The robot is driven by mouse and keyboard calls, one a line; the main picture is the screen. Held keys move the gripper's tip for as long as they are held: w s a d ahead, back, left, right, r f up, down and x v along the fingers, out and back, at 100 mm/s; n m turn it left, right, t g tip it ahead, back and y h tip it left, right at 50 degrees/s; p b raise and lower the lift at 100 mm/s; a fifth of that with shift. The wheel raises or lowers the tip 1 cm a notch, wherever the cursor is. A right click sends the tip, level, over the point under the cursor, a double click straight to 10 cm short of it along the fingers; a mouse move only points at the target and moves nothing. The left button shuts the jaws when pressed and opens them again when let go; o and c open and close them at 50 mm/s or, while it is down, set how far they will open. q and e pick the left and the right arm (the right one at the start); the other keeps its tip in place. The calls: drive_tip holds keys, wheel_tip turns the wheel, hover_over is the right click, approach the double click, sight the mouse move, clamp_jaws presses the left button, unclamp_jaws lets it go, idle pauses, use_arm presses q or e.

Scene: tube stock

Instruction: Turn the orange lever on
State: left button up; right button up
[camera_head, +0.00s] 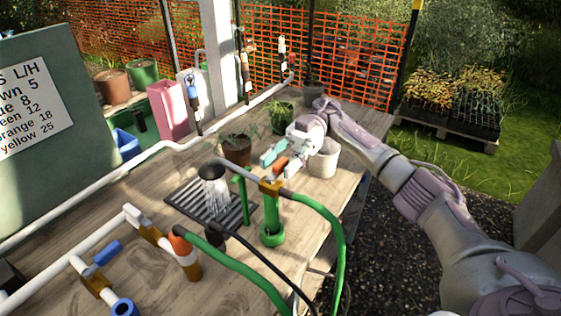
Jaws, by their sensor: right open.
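The orange lever (281,163) stands up from a brass valve (269,187) on the green-based pipe at the table's right side. My right gripper (279,161) reaches in from the right, open, with its teal finger pads on either side of the lever. I cannot tell whether the pads touch it. My left gripper is not in view.
Water sprays from a shower head (212,171) over a black slatted grate (181,198). A terracotta pot (237,151) and a white pot (324,160) stand close to my right gripper. A green hose (336,232) curves over the table's right edge. A blue-handled valve (108,252) sits front left.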

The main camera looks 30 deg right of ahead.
sight(281, 162)
wheel_tip(281, 162, up, 10)
drive_tip(key=shift+f, duration=0.1)
idle(0.7)
